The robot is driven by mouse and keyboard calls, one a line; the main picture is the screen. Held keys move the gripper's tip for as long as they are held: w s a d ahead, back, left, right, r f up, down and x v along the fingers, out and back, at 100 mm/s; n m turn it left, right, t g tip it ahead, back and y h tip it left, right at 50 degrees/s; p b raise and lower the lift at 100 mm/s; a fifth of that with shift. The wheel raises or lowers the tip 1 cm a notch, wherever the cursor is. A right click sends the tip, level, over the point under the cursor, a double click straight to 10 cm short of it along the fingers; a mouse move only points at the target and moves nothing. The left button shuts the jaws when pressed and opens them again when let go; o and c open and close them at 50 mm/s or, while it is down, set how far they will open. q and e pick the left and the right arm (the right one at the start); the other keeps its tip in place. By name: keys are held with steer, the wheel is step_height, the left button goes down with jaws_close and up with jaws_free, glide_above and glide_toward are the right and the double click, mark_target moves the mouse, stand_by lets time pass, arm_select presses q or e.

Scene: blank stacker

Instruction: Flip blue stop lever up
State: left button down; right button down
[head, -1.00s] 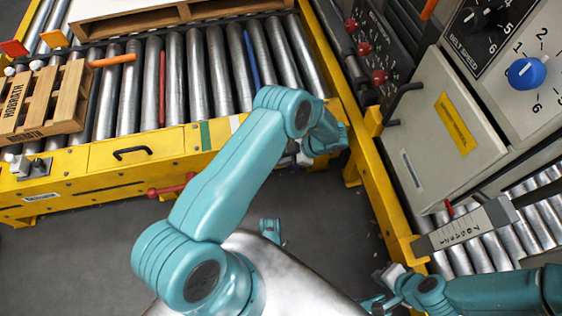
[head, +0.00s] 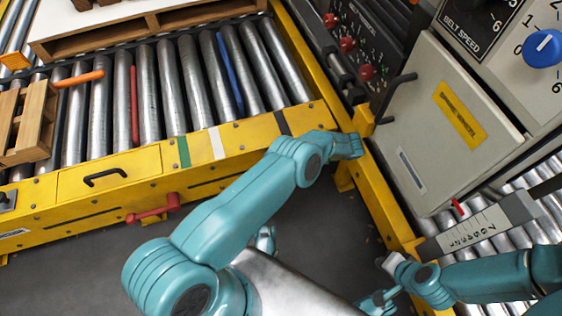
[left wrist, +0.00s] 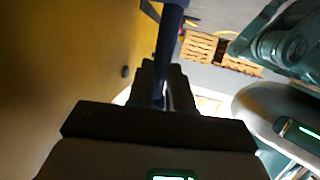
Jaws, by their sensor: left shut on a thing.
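In the left wrist view a dark blue bar (left wrist: 169,35), which looks like the blue stop lever, runs from the top edge down between the dark fingers of my left gripper (left wrist: 161,88). The gripper is shut on it. In the head view my left arm reaches across to the right end of the yellow conveyor frame (head: 232,140). Its own links hide the gripper and the lever there. My right arm's end (head: 400,268) is at the lower right, beside the yellow post; its fingers are not clear.
A red lever (head: 152,210) sticks out of the frame's front. A wooden pallet (head: 28,125) is at the left. A grey cabinet (head: 450,120) stands at the right.

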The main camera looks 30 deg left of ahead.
arm_select(q)
steer(key=shift+s, duration=0.1)
steer(key=c, duration=1)
jaws_free()
steer(key=shift+c, duration=0.2)
